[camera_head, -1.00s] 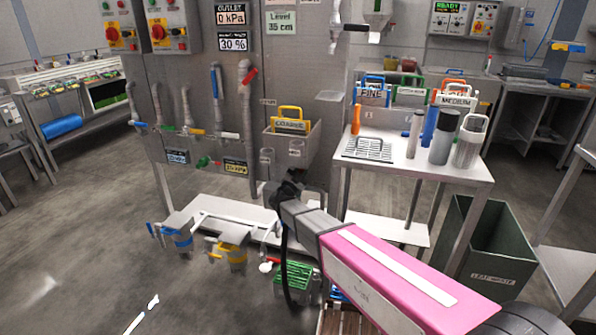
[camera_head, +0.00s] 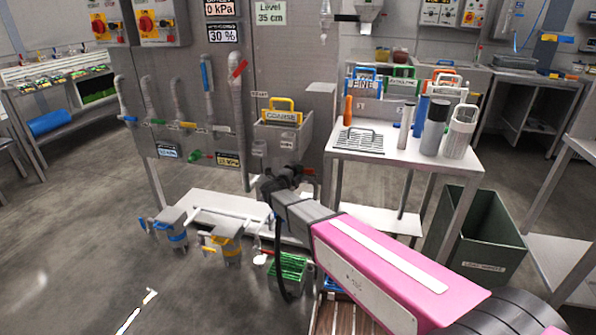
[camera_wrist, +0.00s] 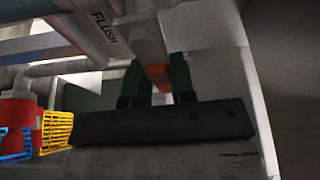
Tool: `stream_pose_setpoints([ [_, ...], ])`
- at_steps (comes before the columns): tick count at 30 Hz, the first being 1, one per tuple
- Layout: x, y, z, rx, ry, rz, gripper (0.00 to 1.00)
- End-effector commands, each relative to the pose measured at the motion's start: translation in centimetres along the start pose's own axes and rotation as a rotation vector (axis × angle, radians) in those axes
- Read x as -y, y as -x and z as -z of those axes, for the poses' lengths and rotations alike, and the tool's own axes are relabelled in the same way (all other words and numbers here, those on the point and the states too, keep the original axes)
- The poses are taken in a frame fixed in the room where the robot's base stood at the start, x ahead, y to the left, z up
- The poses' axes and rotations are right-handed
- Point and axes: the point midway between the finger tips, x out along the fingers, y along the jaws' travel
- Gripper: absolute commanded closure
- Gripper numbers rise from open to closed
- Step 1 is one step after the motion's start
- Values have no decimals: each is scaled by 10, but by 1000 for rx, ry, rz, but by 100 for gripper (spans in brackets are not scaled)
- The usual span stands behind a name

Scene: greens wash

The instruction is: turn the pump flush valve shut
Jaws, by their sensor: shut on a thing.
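In the wrist view, an orange-red handle (camera_wrist: 158,76) of the flush valve shows between the two dark green fingers of my gripper (camera_wrist: 156,84). The fingers are shut on it. In the head view, my gripper (camera_head: 281,182) is low in front of the grey panel (camera_head: 222,110), below the COARSE basket (camera_head: 281,115). There my dark wrist hides most of the valve, and the handle's exact angle cannot be told.
A green crate (camera_head: 288,267) is below my arm. A steel table (camera_head: 400,151) and a dark green leaf-waste bin (camera_head: 483,235) stand to the right. The floor at left is open.

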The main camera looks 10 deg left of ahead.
Motion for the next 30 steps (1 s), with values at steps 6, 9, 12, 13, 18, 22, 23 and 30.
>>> stream_pose_setpoints([
  [6,-5,0,0,1,-84,-36,100],
  [9,-6,0,0,1,-106,-44,100],
  [12,-7,0,0,1,-119,-50,100],
  [13,-7,0,0,1,-121,-51,100],
  [18,-8,0,0,1,-128,-54,100],
  [22,-8,0,0,0,-129,-55,100],
  [23,-8,0,0,0,-129,-55,100],
  [30,-8,0,-1,0,-127,-54,51],
])
